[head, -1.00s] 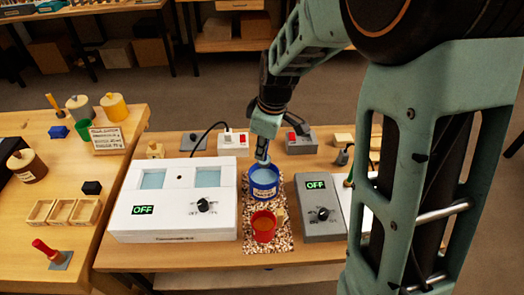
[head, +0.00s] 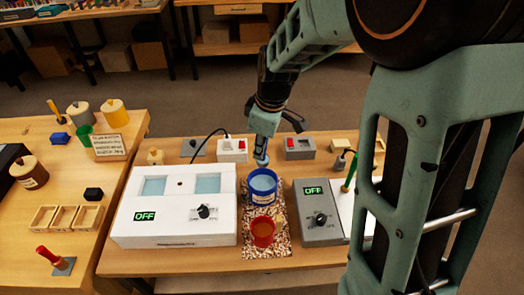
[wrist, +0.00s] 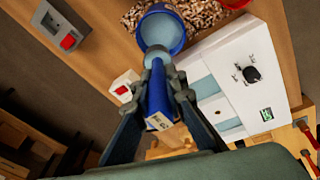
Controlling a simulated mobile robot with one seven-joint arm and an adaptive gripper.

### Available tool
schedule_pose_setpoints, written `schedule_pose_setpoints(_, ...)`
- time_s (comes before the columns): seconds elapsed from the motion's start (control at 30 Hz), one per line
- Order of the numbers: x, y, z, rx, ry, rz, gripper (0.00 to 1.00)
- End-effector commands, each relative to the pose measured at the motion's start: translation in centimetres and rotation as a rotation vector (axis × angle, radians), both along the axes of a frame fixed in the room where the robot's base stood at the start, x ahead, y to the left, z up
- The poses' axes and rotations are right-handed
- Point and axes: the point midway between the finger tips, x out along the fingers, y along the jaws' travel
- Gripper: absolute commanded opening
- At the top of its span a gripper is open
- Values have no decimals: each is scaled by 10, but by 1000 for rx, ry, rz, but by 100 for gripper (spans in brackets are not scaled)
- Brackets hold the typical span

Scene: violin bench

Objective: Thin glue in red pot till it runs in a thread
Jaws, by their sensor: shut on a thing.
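My gripper (head: 268,118) points down behind the blue pot (head: 262,190). In the wrist view, my gripper (wrist: 160,100) is shut on a blue-handled tool (wrist: 158,98) with a pale rounded end. That end shows at the near rim of the blue pot (wrist: 180,32); I cannot tell whether it touches the rim or is above it. The blue pot holds pale blue liquid. The red pot (head: 262,240), with orange-brown contents, stands in front of it; in the wrist view only its edge (wrist: 235,3) shows. How thick the contents are cannot be seen.
Both pots stand on a speckled mat (head: 282,243). A white two-well unit (head: 172,228) reading OFF is left, a grey control box (head: 318,229) reading OFF right. Switch boxes (head: 232,150) stand behind. The left bench (head: 60,218) holds jars, wooden trays and a red-handled tool.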

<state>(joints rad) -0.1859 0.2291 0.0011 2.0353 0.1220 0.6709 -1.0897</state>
Motion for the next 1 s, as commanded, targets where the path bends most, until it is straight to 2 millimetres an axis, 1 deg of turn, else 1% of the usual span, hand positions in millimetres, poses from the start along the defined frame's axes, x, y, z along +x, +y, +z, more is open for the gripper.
schedule_pose_setpoints(0.07, -14, 3, -2, 4, 15, 1, 0)
schedule_pose_setpoints(0.17, -45, 9, -8, 9, 44, 2, 0)
schedule_pose_setpoints(0.2, -59, 11, -11, 10, 59, 3, 0)
schedule_pose_setpoints(0.33, -103, 15, -19, 9, 102, 2, 0)
schedule_pose_setpoints(0.4, -121, 16, -23, 6, 119, 2, 0)
schedule_pose_setpoints(0.5, -139, 15, -27, 1, 137, 0, 0)
schedule_pose_setpoints(0.63, -149, 15, -33, -1, 146, 0, 0)
schedule_pose_setpoints(0.77, -149, 15, -42, -2, 148, 0, 0)
schedule_pose_setpoints(1.0, -148, 15, -67, -1, 146, 0, 0)
